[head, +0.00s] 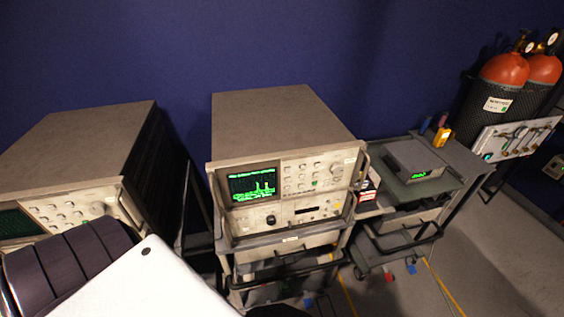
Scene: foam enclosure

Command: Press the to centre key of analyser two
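An analyser (285,130) with a grey-brown top stands on a cart in the middle of the head view. Its lit screen (254,184) shows a green trace. Right of the screen is a panel of small keys (302,177), one of them green. A second analyser (75,150) stands at the left, its screen and keys partly covered by a white and dark arm part of mine. The key labels are too small to read, and I cannot tell which analyser is number two. Neither of my grippers shows.
A grey instrument (413,160) with a green display sits on a lower cart (430,187) at the right. Red-topped gas cylinders (503,70) stand in the far right corner. A dark blue wall (250,40) closes the back. Grey floor (490,270) is free at the lower right.

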